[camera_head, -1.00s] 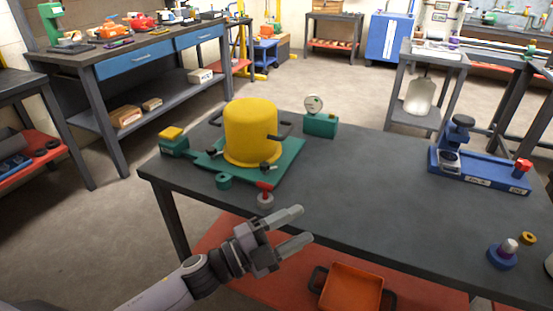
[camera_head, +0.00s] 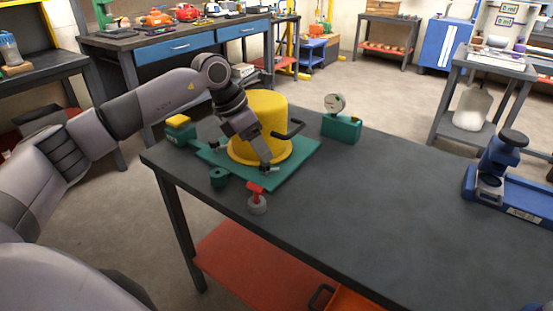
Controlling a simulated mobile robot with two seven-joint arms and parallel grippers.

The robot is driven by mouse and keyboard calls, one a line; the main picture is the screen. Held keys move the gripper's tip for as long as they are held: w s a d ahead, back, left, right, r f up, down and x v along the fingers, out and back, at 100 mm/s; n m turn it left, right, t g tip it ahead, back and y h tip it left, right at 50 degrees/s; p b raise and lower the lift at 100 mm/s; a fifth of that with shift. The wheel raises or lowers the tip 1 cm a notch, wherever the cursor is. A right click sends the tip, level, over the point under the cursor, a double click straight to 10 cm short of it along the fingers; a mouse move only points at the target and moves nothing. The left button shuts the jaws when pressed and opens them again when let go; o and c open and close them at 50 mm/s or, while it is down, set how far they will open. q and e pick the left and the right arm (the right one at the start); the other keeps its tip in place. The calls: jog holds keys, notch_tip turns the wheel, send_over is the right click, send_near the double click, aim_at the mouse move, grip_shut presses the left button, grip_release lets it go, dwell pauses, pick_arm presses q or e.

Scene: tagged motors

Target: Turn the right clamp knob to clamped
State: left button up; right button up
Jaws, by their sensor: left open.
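A yellow motor housing (camera_head: 270,105) with a black side handle (camera_head: 289,131) stands on a green fixture plate (camera_head: 300,154). The right clamp knob (camera_head: 274,169) is a small dark piece at the plate's front, mostly hidden by my left gripper. My left gripper (camera_head: 266,164) is open and points down in front of the housing, with its fingertips at the knob. I cannot tell whether they touch it. The left clamp knob (camera_head: 214,143) shows at the plate's left. My right gripper is out of view.
A dial gauge on a green block (camera_head: 341,127) stands behind right. A blue fixture (camera_head: 508,184) is at the far right. The middle of the table (camera_head: 380,200) is clear.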

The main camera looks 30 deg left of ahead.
aim_at(263, 164)
pick_arm(q)
jog(key=shift+y, duration=0.5)
jog(key=shift+w+a+f, duration=0.1)
jog(key=shift+w+f, duration=0.35)
jog(key=shift+f, duration=0.5)
jog(key=shift+w+a+f, duration=0.15)
jog(key=shift+w+f, duration=0.25)
jog(key=shift+f, duration=0.5)
jog(key=shift+w+a+f, duration=0.1)
jog(key=shift+w+f, duration=0.35)
jog(key=shift+f, duration=0.5)
grip_shut()
